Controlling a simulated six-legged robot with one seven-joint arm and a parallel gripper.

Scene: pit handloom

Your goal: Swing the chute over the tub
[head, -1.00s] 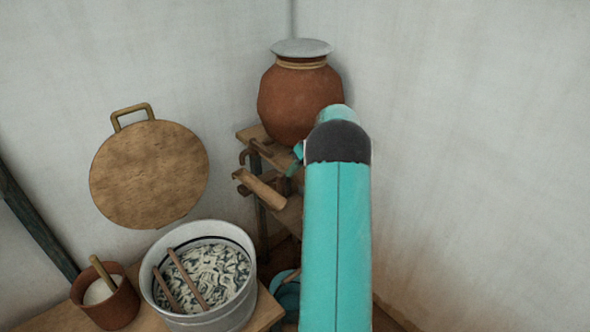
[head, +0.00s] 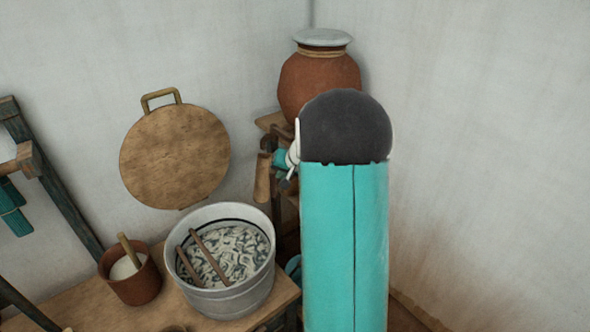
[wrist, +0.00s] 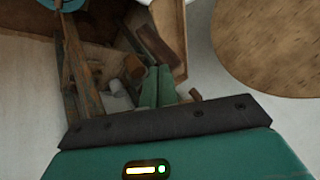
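The chute (head: 263,178) is a short wooden trough beside the shelf under the clay pot. In the head view its lower end is just above and behind the tub's right rear rim; I cannot tell whether it overhangs the rim. The tub (head: 235,299) is grey metal and holds pale, dark-streaked contents with two sticks. My gripper (head: 287,159) is beside the chute, mostly hidden by my arm. In the wrist view, the green fingers of my gripper (wrist: 158,86) are close together near brown wooden parts. Their grip is unclear.
A clay pot (head: 318,85) with a grey lid stands on the shelf behind my arm. A round wooden board (head: 175,157) is at the wall. A small brown pot (head: 136,283) stands left of the tub on the wooden bench (head: 75,300).

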